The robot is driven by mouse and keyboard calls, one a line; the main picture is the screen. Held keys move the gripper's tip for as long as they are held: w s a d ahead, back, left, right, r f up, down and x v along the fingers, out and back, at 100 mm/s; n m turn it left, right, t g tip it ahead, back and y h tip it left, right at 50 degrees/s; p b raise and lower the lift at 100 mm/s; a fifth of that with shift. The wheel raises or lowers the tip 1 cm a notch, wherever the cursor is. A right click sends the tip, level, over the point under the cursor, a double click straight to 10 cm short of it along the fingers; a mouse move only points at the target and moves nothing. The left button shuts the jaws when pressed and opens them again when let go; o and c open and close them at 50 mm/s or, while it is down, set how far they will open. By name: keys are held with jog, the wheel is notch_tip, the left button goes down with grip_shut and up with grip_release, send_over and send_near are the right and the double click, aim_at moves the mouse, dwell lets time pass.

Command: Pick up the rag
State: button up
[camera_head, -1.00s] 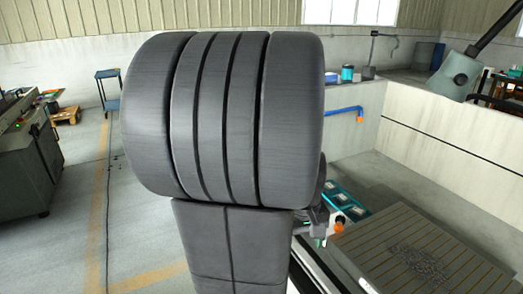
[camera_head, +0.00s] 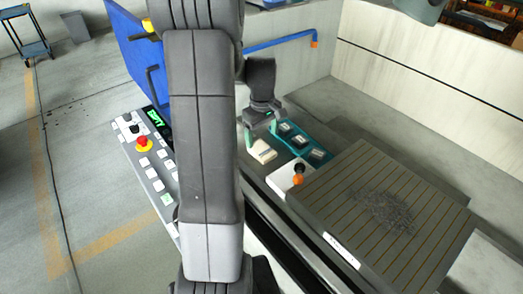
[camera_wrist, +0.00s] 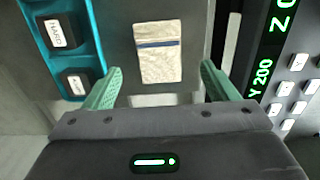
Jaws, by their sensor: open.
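The rag (camera_wrist: 158,50) is a folded cream cloth with a blue stripe, lying flat on a grey surface in the wrist view. In the head view the rag (camera_head: 263,151) is a small pale patch just in front of my gripper (camera_head: 262,130). In the wrist view my gripper (camera_wrist: 160,72) is open and empty. Its two green fingers are spread wider than the rag, one toward each side. The rag lies between and beyond the fingertips, and no contact shows. I cannot tell the height of the fingertips above it.
A teal tray (camera_wrist: 97,40) with dark labelled boxes stands close left of the rag in the wrist view. A control panel (camera_wrist: 285,80) with lit green digits is at right.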

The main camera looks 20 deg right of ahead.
aim_at(262, 148)
jog(key=shift+w+f+p, duration=0.2)
jog(key=shift+f+p, duration=0.25)
jog(key=shift+f, duration=2.5)
jog(key=shift+c, duration=0.2)
jog(key=c, duration=1)
